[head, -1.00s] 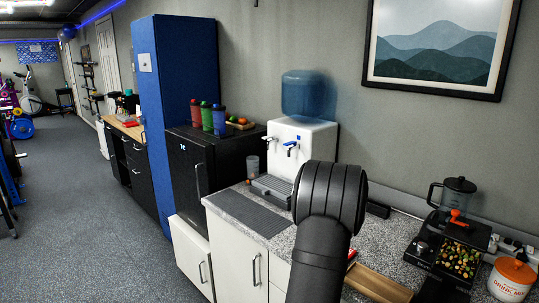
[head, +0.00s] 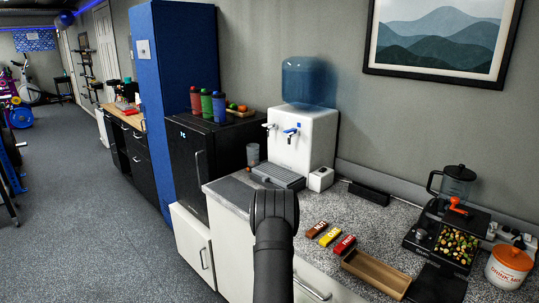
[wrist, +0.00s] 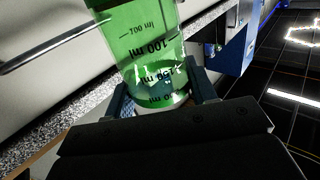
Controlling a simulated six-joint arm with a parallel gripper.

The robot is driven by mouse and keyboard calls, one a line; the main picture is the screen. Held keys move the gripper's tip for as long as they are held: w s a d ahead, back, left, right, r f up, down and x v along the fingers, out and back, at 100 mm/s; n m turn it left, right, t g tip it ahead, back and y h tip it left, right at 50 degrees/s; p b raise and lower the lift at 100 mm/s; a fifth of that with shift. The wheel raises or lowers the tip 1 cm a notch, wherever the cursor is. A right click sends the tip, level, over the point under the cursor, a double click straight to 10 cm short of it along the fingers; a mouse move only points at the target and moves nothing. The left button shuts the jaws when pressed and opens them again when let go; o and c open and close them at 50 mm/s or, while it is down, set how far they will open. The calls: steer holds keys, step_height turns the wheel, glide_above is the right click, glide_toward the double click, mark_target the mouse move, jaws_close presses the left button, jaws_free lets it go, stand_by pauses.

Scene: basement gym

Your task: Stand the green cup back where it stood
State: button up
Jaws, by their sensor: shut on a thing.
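The green cup (wrist: 148,50) is see-through, with dark millilitre marks, and fills the upper middle of the wrist view. My gripper (wrist: 160,96) is shut on it, with one finger on each side of its lower part. The cup looks clear of the counter, whose speckled edge runs behind it. Its top is cut off by the picture edge. I cannot tell if it holds anything. In the head view my arm hides both gripper and cup.
A white water dispenser (head: 309,138) with a drip tray (head: 278,175) stands at the back, a clear cup (head: 253,154) beside it. Three bars (head: 329,237), a wooden tray (head: 374,274) and a blender (head: 455,188) lie to the right. Bottles stand on the black fridge (head: 190,155).

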steer(key=shift+s+a+f, duration=0.4)
steer(key=shift+s, duration=0.1)
steer(key=w+a+r+m+h, duration=0.1)
steer(key=w+r+m+h, duration=0.3)
steer(key=w+r, duration=0.95)
steer(key=w+d+r+m+g+h, duration=0.35)
steer(key=d+r+h, duration=0.2)
steer(key=r, duration=0.25)
steer(key=s+d+r+m+g+h, duration=0.1)
steer(key=d+r+m+g+h, duration=0.2)
steer(key=d, duration=0.6)
steer(key=s+d+r+m+g+h, duration=0.1)
steer(key=d+m+g+h, duration=0.4)
steer(key=d, duration=0.5)
steer(key=s+d+m+g, duration=0.3)
steer(key=s+d+g, duration=0.1)
steer(key=d+g, duration=0.4)
steer(key=s+d+m+g, duration=0.4)
steer(key=s+d+g, duration=0.15)
steer(key=d, duration=0.45)
step_height(320, 180, down, 7)
steer(key=shift+w+r+y, duration=0.2)
steer(key=shift+w+y, duration=0.2)
steer(key=shift+y, duration=0.05)
steer(key=shift+f, duration=0.25)
steer(key=shift+f, duration=0.25)
